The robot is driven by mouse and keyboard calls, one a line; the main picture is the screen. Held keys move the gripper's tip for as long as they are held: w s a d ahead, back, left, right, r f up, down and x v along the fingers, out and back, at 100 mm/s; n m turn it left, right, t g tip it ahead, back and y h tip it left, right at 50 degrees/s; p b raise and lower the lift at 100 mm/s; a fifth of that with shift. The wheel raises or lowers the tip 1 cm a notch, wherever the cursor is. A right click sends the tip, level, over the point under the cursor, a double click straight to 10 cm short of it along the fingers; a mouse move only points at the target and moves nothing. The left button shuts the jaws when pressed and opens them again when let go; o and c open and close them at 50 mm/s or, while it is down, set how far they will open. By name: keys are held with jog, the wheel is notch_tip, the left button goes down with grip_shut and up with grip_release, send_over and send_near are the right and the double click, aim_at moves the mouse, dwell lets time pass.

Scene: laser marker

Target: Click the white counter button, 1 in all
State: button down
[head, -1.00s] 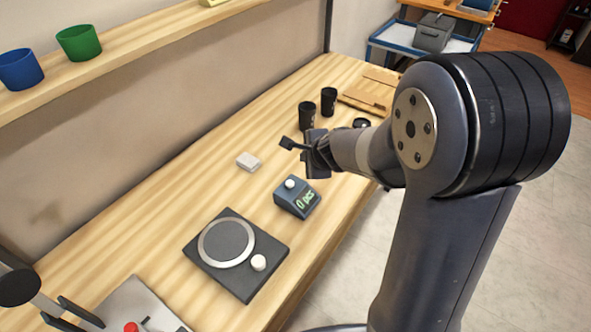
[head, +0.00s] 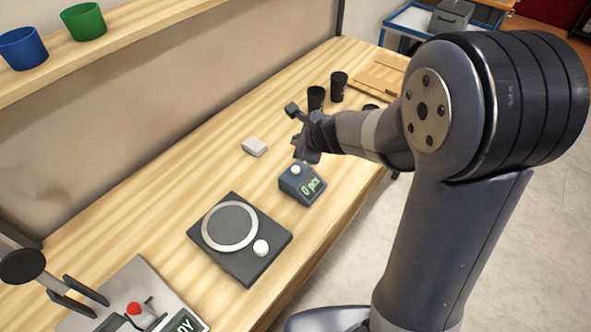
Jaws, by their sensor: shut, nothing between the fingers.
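The counter (head: 302,186) is a small dark blue-grey box on the wooden bench, and its display reads "0 pcs" in green. Its round white button (head: 296,170) sits on top and is in plain view. My gripper (head: 292,110) is shut and empty. In the picture it appears just above and behind the counter, apart from the button. How high it is over the bench is hard to tell from this one view.
A black plate with a grey ring and white knob (head: 261,247) lies left of the counter. A small pale block (head: 254,146) lies behind it. Black cups (head: 338,86) stand farther back. A device with a red button (head: 134,308) is at lower left. Bare bench (head: 170,185) lies between.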

aim_at(298, 172)
jog(key=shift+f+b, duration=3.5)
jog(key=shift+f, duration=0.45)
jog(key=shift+f+b, duration=0.4)
jog(key=shift+b, duration=0.05)
jog(key=shift+f+b, duration=0.5)
jog(key=shift+r+p, duration=0.9)
jog(key=shift+r, duration=0.05)
jog(key=shift+r, duration=0.1)
notch_tip(298, 172, up, 5)
jog(key=p, duration=0.4)
jog(key=shift+p, duration=0.35)
